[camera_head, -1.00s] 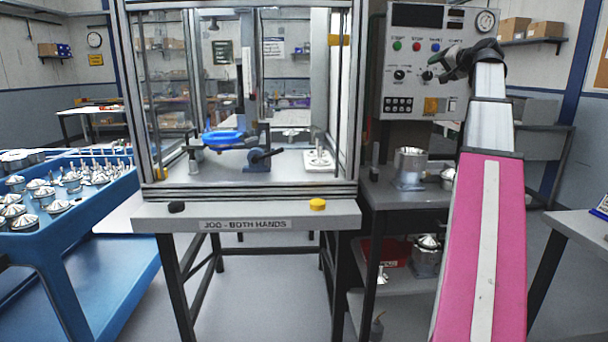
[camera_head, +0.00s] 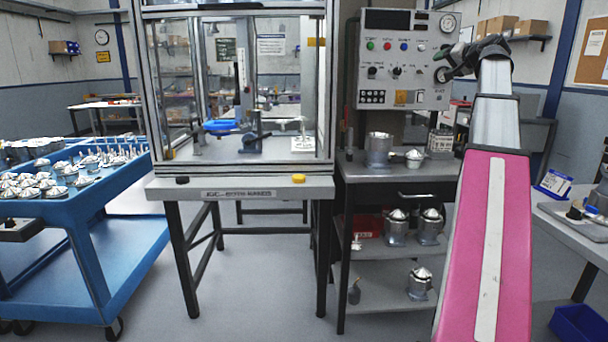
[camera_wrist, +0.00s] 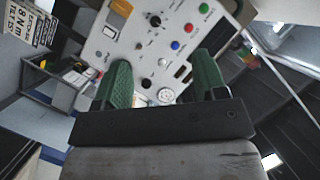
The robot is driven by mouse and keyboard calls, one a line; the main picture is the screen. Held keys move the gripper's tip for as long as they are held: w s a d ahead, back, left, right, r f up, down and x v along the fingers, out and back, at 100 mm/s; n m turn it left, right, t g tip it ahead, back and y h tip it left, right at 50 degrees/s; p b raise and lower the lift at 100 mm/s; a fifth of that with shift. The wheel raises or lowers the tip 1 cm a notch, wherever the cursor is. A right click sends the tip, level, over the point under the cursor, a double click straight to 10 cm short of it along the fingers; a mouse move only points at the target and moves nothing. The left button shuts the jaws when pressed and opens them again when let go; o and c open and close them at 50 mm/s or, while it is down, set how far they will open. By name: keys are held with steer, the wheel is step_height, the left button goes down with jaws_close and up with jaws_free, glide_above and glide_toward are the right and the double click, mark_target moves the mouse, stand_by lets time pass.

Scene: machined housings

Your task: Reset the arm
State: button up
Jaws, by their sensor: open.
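My gripper (camera_head: 441,66) is at the upper right in the head view, at the end of my raised pink and white arm. It appears in front of the right part of the grey control panel (camera_head: 386,48). In the wrist view its two green fingers (camera_wrist: 164,88) stand apart with nothing between them. The control panel (camera_wrist: 150,35) fills the top of that view, with coloured buttons, black knobs and a round gauge. I cannot tell whether the fingers touch the panel.
A glass-walled press cabinet (camera_head: 328,100) stands on a bench at the centre. A blue cart (camera_head: 110,195) with many metal parts is at the left. A grey shelf bench (camera_head: 400,178) with metal housings stands under the panel. Another table (camera_head: 575,225) is at the right. Floor in front is clear.

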steer(key=a+f+g+h, duration=0.15)
steer(key=a+f, duration=0.35)
steer(key=f, duration=0.9)
steer(key=a+f+n+g, duration=0.1)
steer(key=a+f+g, duration=0.3)
steer(key=f, duration=1.1)
steer(key=a+f+g, duration=0.2)
steer(key=a+f, duration=0.4)
steer(key=f, duration=0.8)
steer(key=s+a+f+n+g+h, duration=0.1)
steer(key=s+a+f, duration=0.3)
steer(key=s+f, duration=0.4)
steer(key=s+a+f+n+g+h, duration=0.1)
steer(key=s+a+f+g, duration=0.2)
steer(key=s+f, duration=0.5)
steer(key=s+a+f+n+g+h, duration=0.1)
steer(key=s+a+f, duration=0.5)
steer(key=f, duration=1)
steer(key=shift+s+n+g+h, duration=0.4)
steer(key=shift+s+g+h, duration=0.15)
steer(key=shift+s+g, duration=0.5)
steer(key=shift+s, duration=0.1)
steer(key=shift+c, duration=0.3)
